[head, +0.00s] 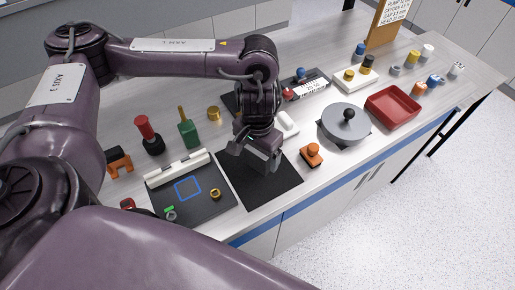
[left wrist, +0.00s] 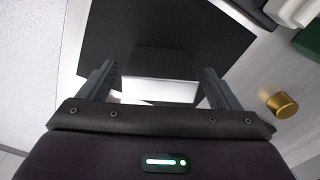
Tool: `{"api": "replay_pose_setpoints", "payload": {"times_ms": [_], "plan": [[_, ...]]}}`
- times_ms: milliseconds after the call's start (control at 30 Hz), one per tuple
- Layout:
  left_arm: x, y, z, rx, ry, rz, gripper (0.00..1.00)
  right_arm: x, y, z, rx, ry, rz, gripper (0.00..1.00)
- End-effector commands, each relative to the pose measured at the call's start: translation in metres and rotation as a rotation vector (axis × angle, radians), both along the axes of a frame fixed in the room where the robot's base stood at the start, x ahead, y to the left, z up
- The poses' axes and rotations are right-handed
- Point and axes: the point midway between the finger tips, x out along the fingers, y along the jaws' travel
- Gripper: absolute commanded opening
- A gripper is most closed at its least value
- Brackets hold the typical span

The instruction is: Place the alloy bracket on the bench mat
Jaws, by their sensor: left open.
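The bench mat (head: 262,195) is a black square on the light bench top in the head view; it also shows in the left wrist view (left wrist: 120,25). My left gripper (head: 255,157) is low over the back part of the mat. In the left wrist view its two fingers (left wrist: 158,88) are apart. Between them is a grey piece with a dark upright face and a bright flat part, which looks like the alloy bracket (left wrist: 160,91). It appears to rest on the mat, but its underside is hidden. In the head view the gripper mostly covers it. My right gripper is not in view.
A dark tray with a blue square (head: 210,205) lies left of the mat. An orange-handled block (head: 311,154) stands right of it. Behind are a green bottle (head: 188,133) and a brass cylinder (head: 213,113). A round grey plate (head: 337,124) and red bin (head: 392,107) stand further right.

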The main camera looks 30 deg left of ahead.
Motion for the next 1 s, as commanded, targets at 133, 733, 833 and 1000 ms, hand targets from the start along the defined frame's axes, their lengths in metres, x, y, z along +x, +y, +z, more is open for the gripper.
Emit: {"api": "replay_pose_setpoints", "payload": {"times_ms": [133,733,833,1000], "plan": [[0.001,0.0,0.011,0.0,-0.004,-0.001,0.85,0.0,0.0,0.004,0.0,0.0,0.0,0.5],[0.001,0.0,0.112,0.0,-0.004,-0.001,0.85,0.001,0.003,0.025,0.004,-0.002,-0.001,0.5],[0.001,0.0,0.119,0.001,-0.002,-0.001,0.85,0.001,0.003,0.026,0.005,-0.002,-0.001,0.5],[0.0,0.0,0.123,0.0,0.0,-0.001,0.85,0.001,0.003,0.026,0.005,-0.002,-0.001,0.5]]}}
